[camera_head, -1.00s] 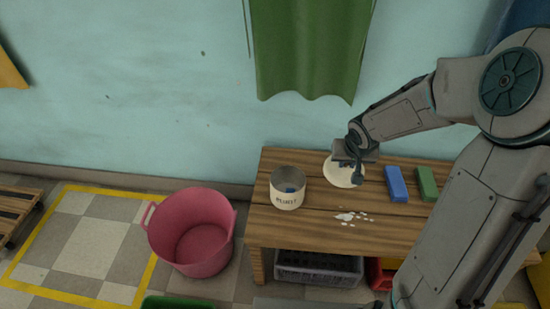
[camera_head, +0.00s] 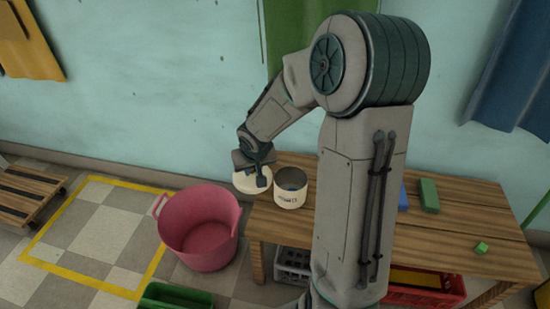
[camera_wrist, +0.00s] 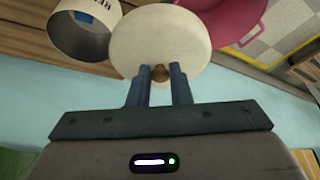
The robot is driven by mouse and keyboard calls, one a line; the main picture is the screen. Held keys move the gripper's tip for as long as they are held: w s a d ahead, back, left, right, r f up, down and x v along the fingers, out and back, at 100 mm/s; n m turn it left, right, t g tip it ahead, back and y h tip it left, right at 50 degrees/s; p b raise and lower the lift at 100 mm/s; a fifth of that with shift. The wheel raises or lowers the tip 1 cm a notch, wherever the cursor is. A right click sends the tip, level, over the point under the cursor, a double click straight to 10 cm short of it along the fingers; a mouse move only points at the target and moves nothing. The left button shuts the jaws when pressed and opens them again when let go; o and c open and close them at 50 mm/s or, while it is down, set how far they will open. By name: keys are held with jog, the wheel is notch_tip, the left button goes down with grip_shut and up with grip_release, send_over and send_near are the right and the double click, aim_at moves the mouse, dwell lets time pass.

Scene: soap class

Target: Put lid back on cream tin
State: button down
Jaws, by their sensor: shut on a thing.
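The round cream lid (camera_head: 248,184) is held just left of the tin, near the table's left edge. My gripper (camera_head: 260,182) is shut on the lid's brown knob (camera_wrist: 160,72), and the lid fills the upper middle of the wrist view (camera_wrist: 160,35). In the wrist view the lid lies beside the tin's mouth, not over it.
A pink tub (camera_head: 200,230) stands on the floor left of the table (camera_head: 470,215). A green block (camera_head: 429,195), a small green cube (camera_head: 481,248) and a partly hidden blue block (camera_head: 403,198) lie on the table. Crates stand below it. My arm hides the table's middle.

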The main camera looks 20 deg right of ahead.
jog(key=w+d+f+m+h, duration=0.15)
jog(key=d+m, duration=0.25)
jog(key=d, duration=0.9)
jog(key=shift+g, duration=0.3)
jog(key=shift+f+b, duration=2.8)
jog(key=shift+f, duration=0.25)
jog(key=shift+f+b, duration=0.15)
jog(key=shift+b, duration=0.35)
jog(key=c, duration=0.8)
grip_release()
jog(key=shift+o, duration=0.2)
